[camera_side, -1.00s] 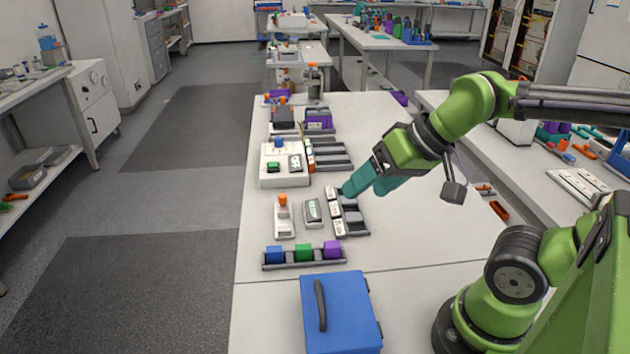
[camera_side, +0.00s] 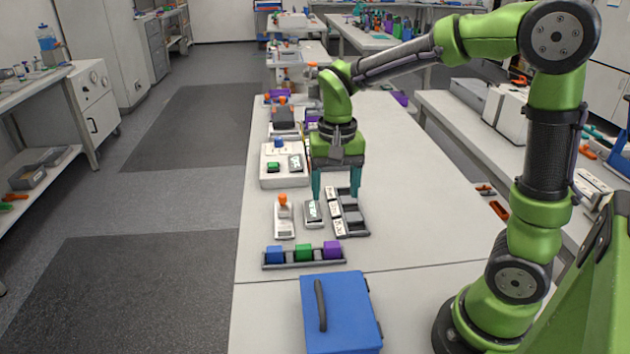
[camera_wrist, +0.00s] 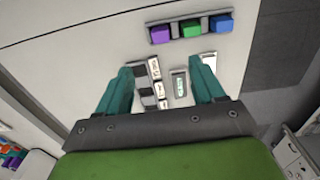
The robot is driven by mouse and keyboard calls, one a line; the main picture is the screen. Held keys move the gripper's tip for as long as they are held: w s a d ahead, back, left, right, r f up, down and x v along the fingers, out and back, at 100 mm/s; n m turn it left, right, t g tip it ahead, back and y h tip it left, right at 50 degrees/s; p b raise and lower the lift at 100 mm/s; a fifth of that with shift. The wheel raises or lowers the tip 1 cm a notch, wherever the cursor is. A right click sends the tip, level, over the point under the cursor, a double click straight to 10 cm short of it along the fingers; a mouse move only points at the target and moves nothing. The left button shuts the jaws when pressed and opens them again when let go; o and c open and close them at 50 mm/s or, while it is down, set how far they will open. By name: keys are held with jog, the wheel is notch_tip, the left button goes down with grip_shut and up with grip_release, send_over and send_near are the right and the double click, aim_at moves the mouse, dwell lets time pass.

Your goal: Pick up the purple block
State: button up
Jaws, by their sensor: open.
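The purple block (camera_side: 332,248) sits at the right end of a dark tray (camera_side: 288,266) on the white table, beside a green block (camera_side: 304,252) and a blue block (camera_side: 275,254). In the wrist view the purple block (camera_wrist: 160,34) is at the left end of that row, near the top. My gripper (camera_side: 336,196) points down, open and empty, above the table behind the tray. Its teal fingers are wide apart in the wrist view (camera_wrist: 165,88), with a grey rack and a small meter between them. It is well apart from the purple block.
A blue case (camera_side: 343,314) stands in front of the tray. A grey rack with white labels (camera_side: 350,216), a meter (camera_side: 312,212) and an orange-topped device (camera_side: 284,217) lie near my gripper. The table's right part is clear.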

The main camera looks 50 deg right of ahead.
send_over(332, 244)
jog(key=f, duration=1)
jog(key=shift+s+a, duration=0.25)
jog(key=shift+s, duration=0.1)
jog(key=shift+w+d+f, duration=0.15)
jog(key=shift+f, duration=1.2)
jog(key=shift+w+d+f, duration=0.1)
jog(key=shift+w+f, duration=0.05)
jog(key=shift+f, duration=1.15)
jog(key=c, duration=1.1)
